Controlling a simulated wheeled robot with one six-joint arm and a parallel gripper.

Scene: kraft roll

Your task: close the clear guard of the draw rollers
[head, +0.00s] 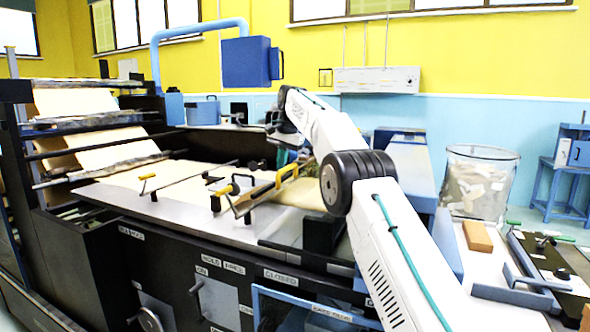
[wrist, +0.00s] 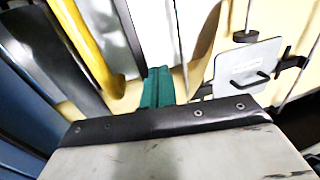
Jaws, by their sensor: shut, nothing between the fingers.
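The guard of the draw rollers shows in the head view as a narrow tilted panel (head: 262,193) with a yellow handle bar (head: 289,172) along its upper edge. It stands raised over the paper; its clear sheet is hard to make out. My gripper (head: 284,157) is above and just behind the handle, partly hidden by my wrist. In the wrist view its teal fingers (wrist: 157,86) are together, with nothing between them. A thick yellow bar (wrist: 88,45), likely the handle, runs to their left, apart from them.
Kraft paper (head: 150,180) runs across the machine bed from the rollers at left. A wood block (head: 477,236) lies on the right-hand bench, and a clear bin (head: 478,185) stands behind. A white plate (wrist: 245,63) shows in the wrist view.

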